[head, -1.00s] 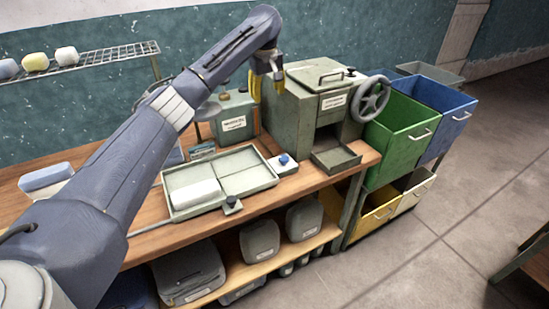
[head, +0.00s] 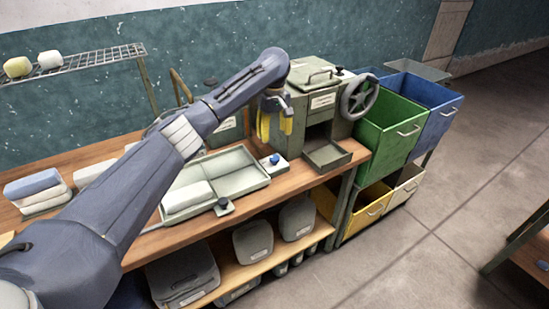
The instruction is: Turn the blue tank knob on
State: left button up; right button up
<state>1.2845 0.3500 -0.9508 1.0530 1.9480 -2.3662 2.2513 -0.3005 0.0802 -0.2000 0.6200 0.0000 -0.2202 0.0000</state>
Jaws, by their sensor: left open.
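The blue knob (head: 275,159) sits on a small pale block at the right end of the grey-green two-part tank (head: 243,185). A dark knob (head: 223,203) is on a similar block at the tank's front edge. My left gripper (head: 275,136) has yellow fingers pointing down. It is open and appears empty, just above and behind the blue knob in the picture; I see no contact. My left arm crosses in front of the tank's back left part. My right gripper is not in view.
A grey-green machine with a handwheel (head: 359,97) and an open drawer (head: 327,155) stands right of the tank. Green (head: 390,125) and blue (head: 426,110) bins are further right. Stacked bars (head: 38,190) lie at the left.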

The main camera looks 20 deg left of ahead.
aim_at(275, 157)
pick_arm(q)
notch_tip(275, 157, down, 11)
jog(key=shift+f, duration=0.1)
dwell(0.4)
jog(key=shift+c, duration=0.4)
grip_shut()
